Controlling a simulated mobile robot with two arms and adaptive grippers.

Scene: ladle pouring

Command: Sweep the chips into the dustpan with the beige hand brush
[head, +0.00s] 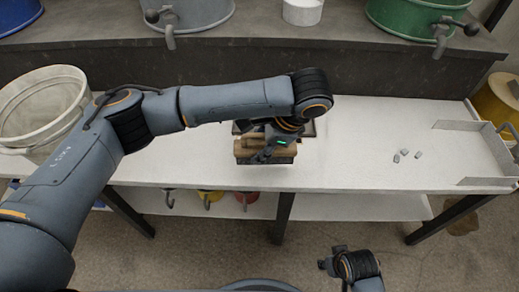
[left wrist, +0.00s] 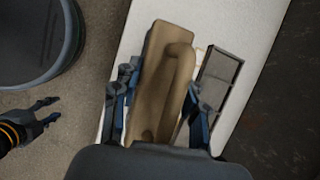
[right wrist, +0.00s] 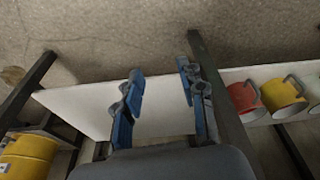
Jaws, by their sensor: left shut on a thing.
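The beige hand brush (head: 262,150) is at the middle of the table near its front edge, partly hidden by my left gripper (head: 278,142). In the left wrist view, my left gripper (left wrist: 163,92) has its fingers on either side of the brush (left wrist: 168,60) and is shut on it. Several small grey chips (head: 405,155) lie on the table to the right, apart from the brush. The grey dustpan (head: 490,148) lies at the table's right end, beyond the chips. My right gripper (head: 335,258) is in front of the table; in the right wrist view (right wrist: 158,82) it is open and empty.
A dark-framed tray (left wrist: 220,72) lies beside the brush. The white table (head: 350,150) is clear between brush and chips. A pale bin (head: 45,105) stands at left. A dark raised shelf (head: 400,68) borders the back.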

